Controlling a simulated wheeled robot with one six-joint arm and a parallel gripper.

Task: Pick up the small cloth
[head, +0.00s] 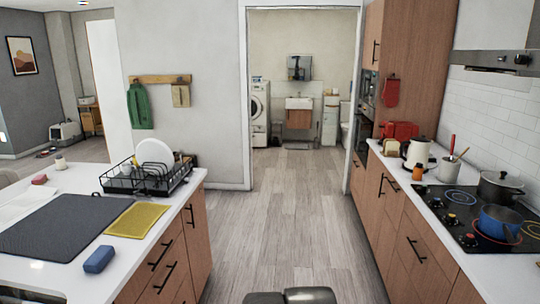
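A small yellow cloth (137,220) lies flat on the white island counter (182,196) at the left. It is right of a large dark grey mat (62,228) and in front of the black dish rack. A blue sponge-like block (99,259) lies nearer to me, apart from the cloth. A dark part of my own arm shows at the bottom centre edge, over the floor and away from the counter. My gripper's fingers are not in view.
A black dish rack (146,178) with a white plate stands behind the cloth. The floor (281,230) between island and right counter is clear. The stove at right holds a blue pot (500,222) and a dark pot (498,187). Towels hang on the back wall.

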